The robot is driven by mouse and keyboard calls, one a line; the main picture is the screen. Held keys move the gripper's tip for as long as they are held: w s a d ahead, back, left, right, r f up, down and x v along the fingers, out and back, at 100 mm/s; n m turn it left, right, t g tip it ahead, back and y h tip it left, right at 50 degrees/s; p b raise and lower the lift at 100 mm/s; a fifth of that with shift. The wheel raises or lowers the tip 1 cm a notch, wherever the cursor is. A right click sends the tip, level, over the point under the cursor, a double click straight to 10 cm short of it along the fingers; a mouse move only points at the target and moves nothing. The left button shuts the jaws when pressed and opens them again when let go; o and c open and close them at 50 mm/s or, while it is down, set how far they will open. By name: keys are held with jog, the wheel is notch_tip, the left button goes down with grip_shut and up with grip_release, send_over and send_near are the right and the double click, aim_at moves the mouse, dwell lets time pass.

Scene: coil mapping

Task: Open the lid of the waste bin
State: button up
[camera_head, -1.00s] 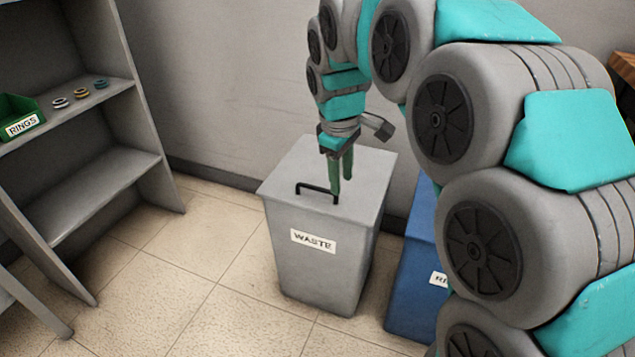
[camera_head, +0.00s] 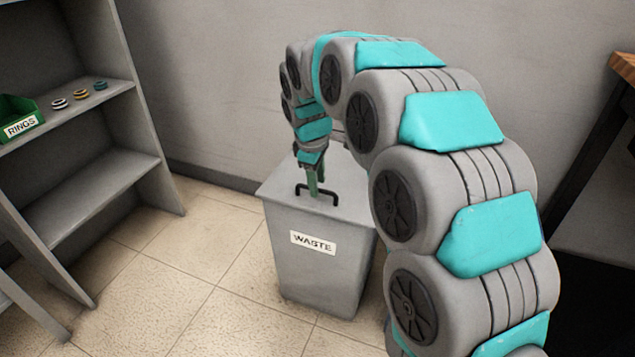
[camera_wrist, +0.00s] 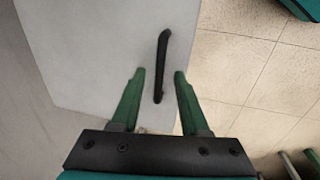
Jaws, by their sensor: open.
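The grey waste bin (camera_head: 325,262) stands on the floor with a white WASTE label, and its flat lid (camera_head: 285,188) is closed. A black bar handle (camera_head: 333,196) sits near the lid's front edge. My gripper (camera_head: 314,190) points down at the handle. In the wrist view the green fingers of my gripper (camera_wrist: 158,75) are open, one on each side of the near part of the black handle (camera_wrist: 161,60). The lid (camera_wrist: 95,50) fills much of the upper left there. I cannot tell whether a finger touches the handle.
A grey shelf (camera_head: 100,180) at the left holds a green RINGS bin (camera_head: 18,120) and several rings (camera_head: 80,94). A wall (camera_head: 210,80) is behind the waste bin. A wood-topped table (camera_head: 622,66) is at the far right. Tiled floor (camera_head: 190,270) between shelf and bin is clear.

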jog(key=shift+f, duration=0.35)
jog(key=shift+c, duration=0.2)
grip_shut()
dwell(1.0)
